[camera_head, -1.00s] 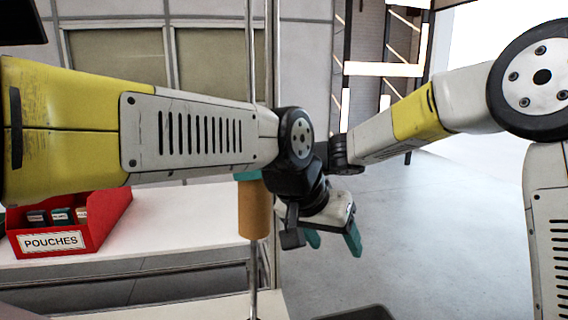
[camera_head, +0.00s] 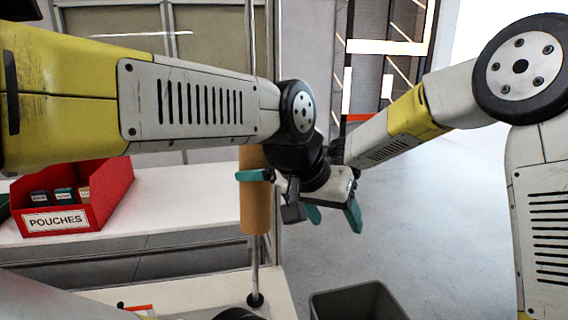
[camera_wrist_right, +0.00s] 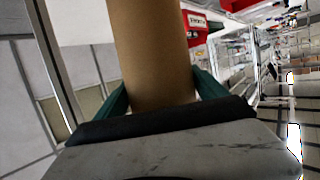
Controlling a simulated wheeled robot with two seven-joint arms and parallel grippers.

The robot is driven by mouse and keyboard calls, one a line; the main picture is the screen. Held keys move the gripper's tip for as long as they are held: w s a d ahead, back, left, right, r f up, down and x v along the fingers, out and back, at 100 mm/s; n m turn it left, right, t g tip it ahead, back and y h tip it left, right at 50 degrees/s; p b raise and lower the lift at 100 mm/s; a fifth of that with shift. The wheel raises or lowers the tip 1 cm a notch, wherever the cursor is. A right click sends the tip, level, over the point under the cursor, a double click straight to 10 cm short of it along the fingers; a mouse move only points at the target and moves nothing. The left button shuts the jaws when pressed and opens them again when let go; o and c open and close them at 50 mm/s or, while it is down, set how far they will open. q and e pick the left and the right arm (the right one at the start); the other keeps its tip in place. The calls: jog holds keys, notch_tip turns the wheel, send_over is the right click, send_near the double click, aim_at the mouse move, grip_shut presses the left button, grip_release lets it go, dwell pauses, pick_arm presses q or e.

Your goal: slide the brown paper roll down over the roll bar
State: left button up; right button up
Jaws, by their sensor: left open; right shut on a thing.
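The brown paper roll (camera_head: 255,210) stands upright in line with the shiny vertical roll bar (camera_head: 254,262), partly hidden by my left arm. The bar shows above and below the roll, and its dark foot is well below the roll's lower end. The roll seems to be around the bar, but its top end is hidden. My right gripper (camera_head: 256,175) is shut on the roll at mid-height. In the right wrist view the roll (camera_wrist_right: 152,50) sits between its teal fingers (camera_wrist_right: 160,92). My left gripper (camera_head: 333,215) is open and empty, to the right of the roll.
A red bin (camera_head: 75,200) labelled POUCHES stands on the white shelf (camera_head: 180,205) at the left. A grey open bin (camera_head: 358,303) is at the bottom right of the bar. A thin upright post stands just right of the bar. Open floor lies to the right.

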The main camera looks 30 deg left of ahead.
aim_at(256, 256)
notch_tip(256, 256, down, 29)
jog(key=s+a, duration=0.1)
jog(key=shift+a+r, duration=0.15)
dwell(3.5)
jog(key=o, duration=2)
jog(key=shift+f, duration=0.2)
jog(key=shift+v, duration=4)
jog(key=shift+w+r, duration=0.1)
jog(key=shift+r, duration=0.05)
